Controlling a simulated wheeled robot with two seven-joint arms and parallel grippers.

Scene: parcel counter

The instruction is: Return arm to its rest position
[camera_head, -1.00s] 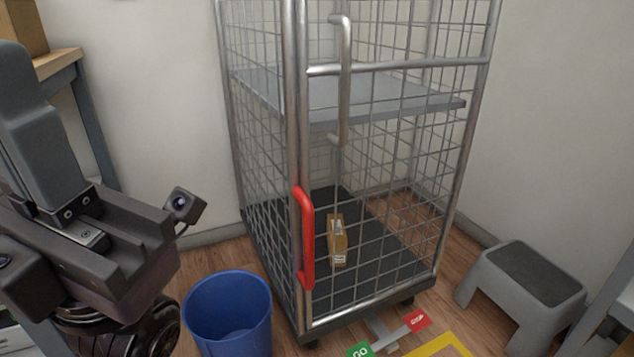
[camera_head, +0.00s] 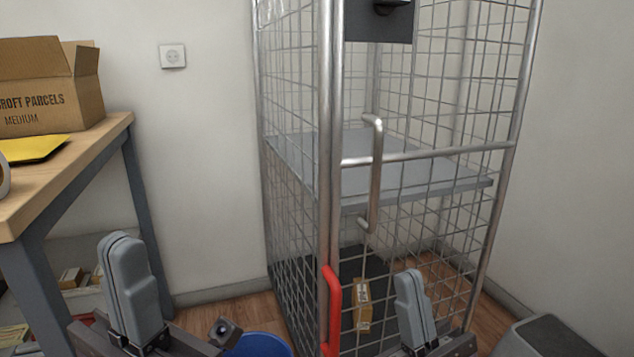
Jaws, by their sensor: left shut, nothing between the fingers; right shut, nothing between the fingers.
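My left gripper (camera_head: 128,285) is at the bottom left of the head view, in front of the table's right leg. Its fingers point up and are shut with nothing between them. My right gripper (camera_head: 413,305) is at the bottom right of centre, in front of the wire cage trolley. Its fingers are also shut and empty. Both wrists and most of both arms lie below the picture's edge.
The wire cage trolley (camera_head: 328,140) has a red handle (camera_head: 331,310), a grey shelf and a small brown parcel (camera_head: 362,305) on its floor. A blue bin (camera_head: 258,345) stands between my grippers. A table (camera_head: 105,140) with an open box (camera_head: 50,100) is left. A step stool (camera_head: 545,338) is right.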

